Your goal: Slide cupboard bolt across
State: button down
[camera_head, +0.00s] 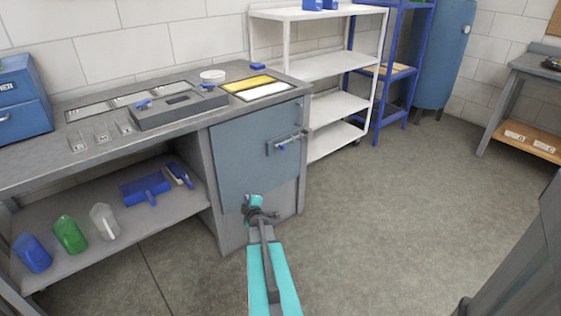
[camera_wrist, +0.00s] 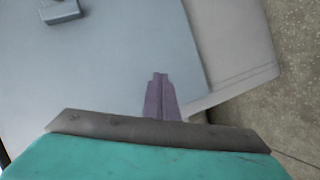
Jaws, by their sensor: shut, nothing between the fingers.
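The cupboard door (camera_head: 245,150) is a blue-grey panel under the right end of the workbench. In the wrist view the door (camera_wrist: 110,70) fills the left and middle, and a grey block that looks like part of the bolt fitting (camera_wrist: 60,11) shows at the top left edge. My gripper (camera_head: 252,203) is in front of the door's lower part, below and left of the bolt and apart from it. Its fingers (camera_wrist: 160,80) are together and empty.
The workbench (camera_head: 30,157) carries a grey tray box and labelled mats. Its lower shelf (camera_head: 80,255) holds jugs and a blue dustpan. A white shelf unit (camera_head: 325,110) stands right of the cupboard. The floor (camera_head: 400,200) to the right is clear.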

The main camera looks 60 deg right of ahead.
jog(key=s+d+r+n+t+b, duration=0.5)
jog(key=s+d+r+n, duration=0.3)
jog(key=d, duration=0.6)
notch_tip(320, 180, up, 3)
jog(key=shift+s+d+f, duration=0.1)
jog(key=shift+s+d, duration=0.1)
jog(key=shift+s, duration=1)
jog(key=b, duration=0.1)
send_near(276, 147)
jog(key=w, duration=0.1)
jog(key=w+a+f, duration=0.1)
jog(key=w, duration=0.3)
jog(key=shift+a+f, duration=0.15)
jog(key=shift+a, duration=0.05)
jog(key=shift+s+d+r+b, duration=0.1)
jog(key=shift+s+d, duration=0.1)
jog(key=shift+d, duration=0.45)
jog(key=shift+s+d+r+b, duration=0.1)
jog(key=shift+s+d+r, duration=0.1)
jog(key=shift+d, duration=0.4)
jog(key=shift+s+d+r+b, duration=0.1)
jog(key=shift+s+d, duration=0.1)
jog(key=shift+d, duration=0.45)
